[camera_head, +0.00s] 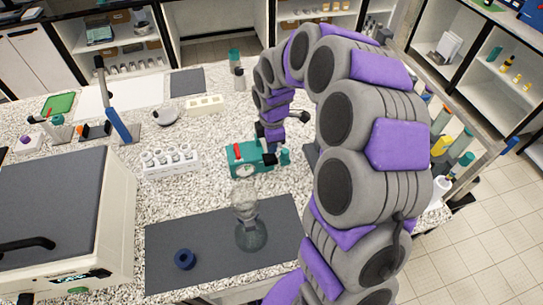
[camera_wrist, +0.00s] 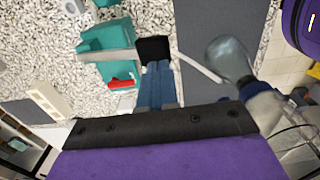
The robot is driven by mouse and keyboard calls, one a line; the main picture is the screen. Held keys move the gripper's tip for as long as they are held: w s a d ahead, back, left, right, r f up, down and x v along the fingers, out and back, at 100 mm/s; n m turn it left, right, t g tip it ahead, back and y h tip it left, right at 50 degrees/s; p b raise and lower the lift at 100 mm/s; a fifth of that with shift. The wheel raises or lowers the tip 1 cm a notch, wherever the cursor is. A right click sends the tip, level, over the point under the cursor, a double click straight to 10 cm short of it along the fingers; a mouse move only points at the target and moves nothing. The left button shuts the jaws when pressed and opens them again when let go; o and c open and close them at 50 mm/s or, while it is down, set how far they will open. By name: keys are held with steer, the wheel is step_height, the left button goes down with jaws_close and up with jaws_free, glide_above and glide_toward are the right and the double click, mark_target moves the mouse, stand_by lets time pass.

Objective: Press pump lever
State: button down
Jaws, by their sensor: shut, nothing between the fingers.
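The teal pump (camera_head: 243,171) stands on the speckled bench near the middle of the head view. A red lever-like part (camera_head: 239,151) lies along its top. In the wrist view the pump (camera_wrist: 104,42) is at upper left, with the red part (camera_wrist: 121,84) on its near side. My gripper (camera_head: 270,157) reaches down at the pump's right end, and my arm hides part of that area. In the wrist view my gripper (camera_wrist: 154,62) has its fingers together and empty, beside the red part. I cannot tell whether it touches the pump.
A glass flask (camera_head: 250,232) stands on a grey mat (camera_head: 180,232) in front of the pump, with a dark blue ring (camera_head: 184,259) on the mat. A white rack (camera_head: 170,171) is left of the pump. A large white machine (camera_head: 118,220) fills the left front.

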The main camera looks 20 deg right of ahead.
mark_target(270, 157)
step_height(270, 157, up, 7)
steer(key=shift+s, duration=0.15)
steer(key=shift+r, duration=0.1)
stand_by(0.8)
steer(key=w+r+g+p, duration=0.1)
steer(key=w+g+p, duration=0.2)
steer(key=w+p, duration=0.1)
steer(key=shift+w+a+r, duration=0.2)
steer(key=shift+w+r, duration=0.15)
steer(key=shift+w, duration=0.55)
steer(key=shift+f, duration=0.1)
steer(key=p+x, duration=0.1)
steer(key=x, duration=1.3)
steer(key=shift+s, duration=0.2)
